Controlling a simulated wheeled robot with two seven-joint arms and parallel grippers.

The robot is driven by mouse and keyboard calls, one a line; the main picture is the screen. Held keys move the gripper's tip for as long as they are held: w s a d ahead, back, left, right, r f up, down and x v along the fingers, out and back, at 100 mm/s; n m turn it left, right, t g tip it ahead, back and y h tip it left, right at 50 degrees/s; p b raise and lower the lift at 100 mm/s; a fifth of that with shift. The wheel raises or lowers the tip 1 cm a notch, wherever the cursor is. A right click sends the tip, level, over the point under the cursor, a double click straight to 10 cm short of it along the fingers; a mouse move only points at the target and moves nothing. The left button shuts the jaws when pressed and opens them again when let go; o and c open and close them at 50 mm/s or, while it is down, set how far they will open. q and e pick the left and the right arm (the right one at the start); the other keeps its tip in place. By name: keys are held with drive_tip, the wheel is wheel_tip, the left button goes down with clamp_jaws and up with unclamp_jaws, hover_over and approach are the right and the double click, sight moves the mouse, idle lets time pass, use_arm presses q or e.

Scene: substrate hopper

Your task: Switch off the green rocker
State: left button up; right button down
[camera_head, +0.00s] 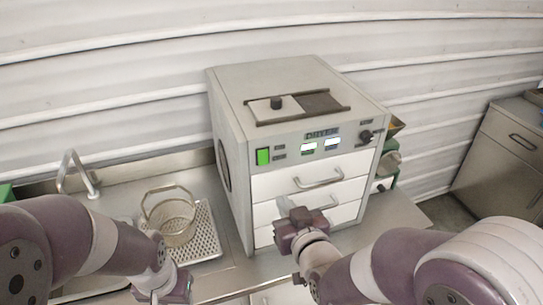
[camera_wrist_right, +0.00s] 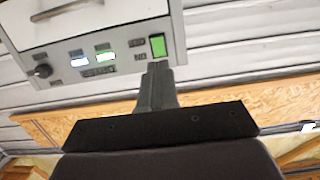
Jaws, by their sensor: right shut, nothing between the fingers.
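The green rocker (camera_head: 263,156) sits at the left end of the control panel on the grey dryer box (camera_head: 230,130). Its face is bright green. In the right wrist view the rocker (camera_wrist_right: 158,46) lies just beyond the tips of my right gripper (camera_wrist_right: 158,68), nearly in line with them. My right gripper (camera_head: 287,207) is shut and empty, in front of the drawers and lower than the rocker in the head view. I cannot tell the exact gap. My left gripper (camera_head: 178,292) is at the bottom edge, far from the rocker; its fingers are not clear.
The panel also has two lit displays (camera_head: 309,148) and a black knob (camera_head: 366,136). Drawer handles (camera_head: 318,178) stick out below. A wire basket (camera_head: 169,215) stands on a perforated tray (camera_head: 208,235) to the left, near a tap (camera_head: 78,172). A sliding lid (camera_head: 297,106) is on top.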

drive_tip(key=p, duration=0.6)
approach(262, 162)
drive_tip(key=x, duration=0.6)
drive_tip(key=shift+w+f, duration=0.15)
drive_tip(key=shift+w, duration=0.25)
drive_tip(key=shift+a, duration=0.1)
